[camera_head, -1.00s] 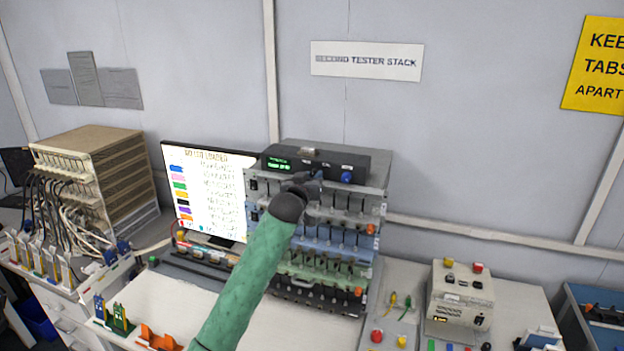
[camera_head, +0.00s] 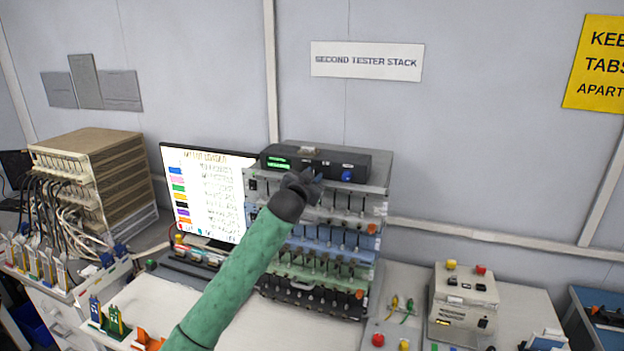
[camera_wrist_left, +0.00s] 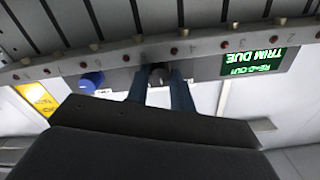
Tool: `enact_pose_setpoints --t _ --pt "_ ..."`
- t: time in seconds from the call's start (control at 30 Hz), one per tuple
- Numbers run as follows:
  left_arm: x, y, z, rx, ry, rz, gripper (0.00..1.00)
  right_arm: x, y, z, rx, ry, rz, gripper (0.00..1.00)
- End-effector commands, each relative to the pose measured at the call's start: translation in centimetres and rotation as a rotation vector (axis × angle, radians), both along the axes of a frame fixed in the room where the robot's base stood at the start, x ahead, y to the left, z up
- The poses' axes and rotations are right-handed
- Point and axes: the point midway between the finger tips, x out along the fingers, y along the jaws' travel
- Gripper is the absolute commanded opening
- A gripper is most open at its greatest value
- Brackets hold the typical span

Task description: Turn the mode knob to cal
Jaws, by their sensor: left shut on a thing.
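A black unit (camera_head: 362,161) with a green readout (camera_head: 279,164) and a blue knob (camera_head: 347,173) sits on top of the tester stack. My left gripper (camera_head: 313,184) is at the unit's front, between readout and blue knob. In the wrist view, upside down, the two fingers of my left gripper (camera_wrist_left: 160,90) are shut around a dark grey round knob (camera_wrist_left: 158,76). The blue knob (camera_wrist_left: 91,82) stands apart beside them, and the readout (camera_wrist_left: 262,62) reads "TRIM DUE". The fingers hide part of the held knob; its pointer and mode marks are not legible. My right gripper is out of view.
The tester stack (camera_head: 372,215) has rows of clips below the unit. A lit monitor (camera_head: 205,190) stands to its left. A beige box (camera_head: 463,305) with buttons stands to the right on the bench.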

Motion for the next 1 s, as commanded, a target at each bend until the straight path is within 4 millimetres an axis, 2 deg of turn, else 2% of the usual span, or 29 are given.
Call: enact_pose_setpoints --t 0.47,0.5,0.6,1.0 --pt "0.0 0.0 -0.03 0.016 -0.004 0.0 0.01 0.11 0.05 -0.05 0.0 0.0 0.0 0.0" --pt "0.0 0.0 -0.03 0.016 -0.004 0.0 0.29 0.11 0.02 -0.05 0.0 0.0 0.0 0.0" --pt "0.0 0.0 -0.02 0.016 -0.004 0.0 0.45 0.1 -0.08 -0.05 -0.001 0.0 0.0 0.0" --pt "-0.54 0.19 -0.19 0.015 -0.005 0.0 0.45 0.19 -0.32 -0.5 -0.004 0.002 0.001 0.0"
